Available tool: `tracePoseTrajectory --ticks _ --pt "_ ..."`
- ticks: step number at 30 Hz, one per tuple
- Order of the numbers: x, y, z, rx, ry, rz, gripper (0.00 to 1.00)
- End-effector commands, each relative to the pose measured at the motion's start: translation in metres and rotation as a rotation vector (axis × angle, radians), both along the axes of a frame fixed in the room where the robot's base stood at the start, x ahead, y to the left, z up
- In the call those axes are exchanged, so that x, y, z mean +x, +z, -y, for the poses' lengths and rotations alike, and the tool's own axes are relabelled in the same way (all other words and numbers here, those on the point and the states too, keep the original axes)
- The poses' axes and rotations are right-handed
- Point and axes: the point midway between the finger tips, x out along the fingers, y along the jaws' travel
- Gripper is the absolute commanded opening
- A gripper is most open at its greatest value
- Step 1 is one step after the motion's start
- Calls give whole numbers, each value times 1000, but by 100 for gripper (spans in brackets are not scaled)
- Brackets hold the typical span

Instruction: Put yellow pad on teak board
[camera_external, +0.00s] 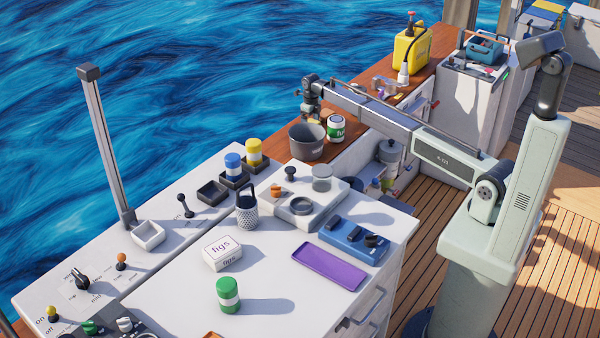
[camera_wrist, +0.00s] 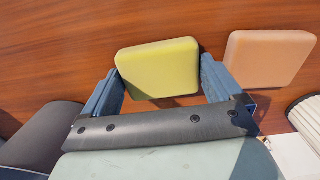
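The yellow pad (camera_wrist: 158,68), a rounded square block, lies on a reddish-brown wood surface (camera_wrist: 60,45) in the wrist view. My gripper (camera_wrist: 160,72) is open, with one blue-grey finger at each side of the pad's near part. The fingers are very close to its sides; I cannot tell if they touch. In the external view my gripper (camera_external: 311,112) is over the wooden ledge (camera_external: 270,125), just behind a grey pot; the pad cannot be made out there. I cannot tell which wood is the teak board.
An orange pad (camera_wrist: 268,58) lies right of my right finger. A grey pot (camera_external: 308,141) and a white-green can (camera_external: 336,128) stand close to my gripper. The white counter holds a purple tray (camera_external: 328,267), a figs box (camera_external: 222,252) and a green-lidded jar (camera_external: 228,295).

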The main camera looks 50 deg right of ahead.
Motion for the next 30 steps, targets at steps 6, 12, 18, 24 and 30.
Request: tracePoseTrajectory --ticks 6,12,18,24,30 --pt "0 0 0 0 0 0 100" --pt "0 6 0 0 0 1 100" --pt "0 34 0 -1 0 2 100" --pt "1 72 0 -2 0 2 100" --pt "1 104 0 -2 0 1 100"
